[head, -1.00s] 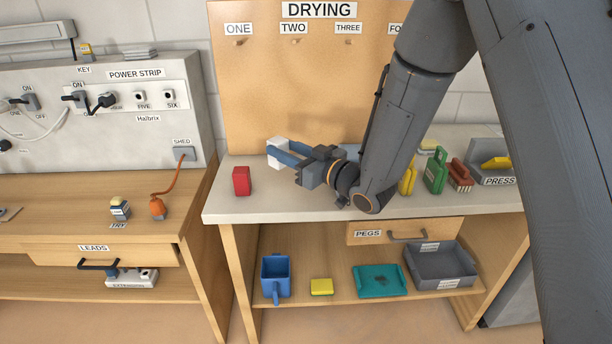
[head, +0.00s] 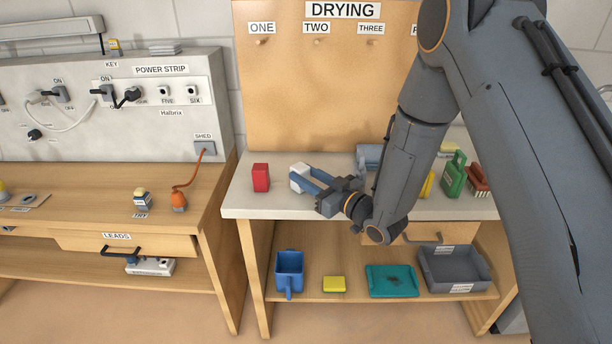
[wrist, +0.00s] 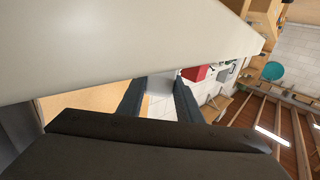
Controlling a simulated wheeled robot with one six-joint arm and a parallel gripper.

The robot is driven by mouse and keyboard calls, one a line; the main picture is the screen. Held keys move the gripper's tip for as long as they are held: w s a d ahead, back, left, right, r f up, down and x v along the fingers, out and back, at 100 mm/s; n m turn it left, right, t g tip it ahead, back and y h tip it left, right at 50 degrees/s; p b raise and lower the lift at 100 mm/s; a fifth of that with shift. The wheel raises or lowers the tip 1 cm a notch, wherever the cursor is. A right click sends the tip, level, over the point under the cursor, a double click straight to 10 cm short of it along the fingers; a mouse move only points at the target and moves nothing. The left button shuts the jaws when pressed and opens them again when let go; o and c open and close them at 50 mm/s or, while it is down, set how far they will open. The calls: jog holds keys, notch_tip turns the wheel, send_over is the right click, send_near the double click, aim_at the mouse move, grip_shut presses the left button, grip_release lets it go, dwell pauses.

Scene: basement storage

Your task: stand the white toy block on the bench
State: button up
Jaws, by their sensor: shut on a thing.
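The white toy block (head: 296,172) is between the blue-grey fingers of my gripper (head: 301,179), which is shut on it. It is at the left part of the pale bench top (head: 240,200), just right of a red block (head: 261,178). It is low over the bench; I cannot tell whether it touches the top. In the wrist view the white block (wrist: 160,83) shows between the two dark fingers (wrist: 160,97), with the red block (wrist: 195,73) beyond. The fingers hide part of the white block.
A pegboard labelled DRYING (head: 320,90) rises behind.

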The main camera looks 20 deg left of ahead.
jog(key=shift+f, duration=0.15)
jog(key=o, duration=1)
jog(key=shift+o, duration=0.2)
jog(key=shift+r, duration=0.2)
jog(key=b+v, duration=0.3)
jog(key=v, duration=0.9)
jog(key=shift+s+f, duration=0.1)
jog(key=shift+s, duration=0.05)
